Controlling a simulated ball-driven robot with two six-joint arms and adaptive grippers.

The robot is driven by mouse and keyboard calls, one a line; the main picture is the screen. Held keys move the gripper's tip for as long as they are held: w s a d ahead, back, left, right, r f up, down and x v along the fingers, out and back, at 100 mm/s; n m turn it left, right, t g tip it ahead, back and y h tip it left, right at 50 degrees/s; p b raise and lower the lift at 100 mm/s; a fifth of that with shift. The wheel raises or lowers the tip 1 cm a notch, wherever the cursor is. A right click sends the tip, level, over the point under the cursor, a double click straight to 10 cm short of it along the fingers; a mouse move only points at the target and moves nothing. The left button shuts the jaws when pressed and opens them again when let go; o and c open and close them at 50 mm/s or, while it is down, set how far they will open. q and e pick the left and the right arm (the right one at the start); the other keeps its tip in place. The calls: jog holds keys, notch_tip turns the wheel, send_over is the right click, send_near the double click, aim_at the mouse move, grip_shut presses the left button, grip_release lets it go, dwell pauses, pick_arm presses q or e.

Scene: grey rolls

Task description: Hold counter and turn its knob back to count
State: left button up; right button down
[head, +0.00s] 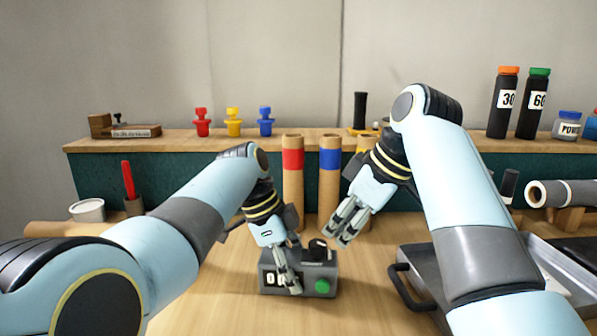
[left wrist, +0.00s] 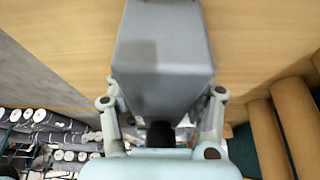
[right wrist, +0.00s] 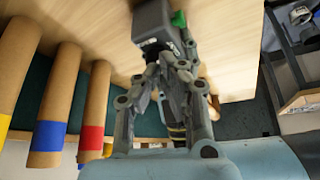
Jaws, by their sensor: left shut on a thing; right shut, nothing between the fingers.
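The counter (head: 268,272) is a small grey box standing on the wooden table. It has a white number window on its front, partly covered by my fingers, and a green button (head: 322,286). Its black knob (head: 318,246) sits on top toward the right. My left gripper (head: 289,284) is shut on the counter; in the left wrist view the grey body (left wrist: 163,65) lies between the fingers. My right gripper (head: 344,238) is shut and empty, just right of and above the knob, seemingly apart from it. The right wrist view also shows the counter (right wrist: 152,18).
Cardboard tubes with red (head: 292,160) and blue (head: 330,160) bands stand behind the counter. A grey tray (head: 405,285) with a dark handle lies at right. Table around the counter's left front is clear.

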aim_at(318, 249)
jog(key=r, duration=0.1)
jog(key=a+r, duration=0.1)
jog(key=r, duration=0.1)
jog(key=shift+w, duration=0.1)
jog(key=shift+w+d+f, duration=0.25)
jog(key=shift+f, duration=0.8)
jog(key=shift+w+d+f, duration=0.25)
jog(key=shift+w+f, duration=0.05)
jog(key=shift+f, duration=0.7)
jog(key=shift+w+d+f, duration=0.25)
jog(key=shift+f, duration=0.8)
jog(key=shift+a, duration=0.7)
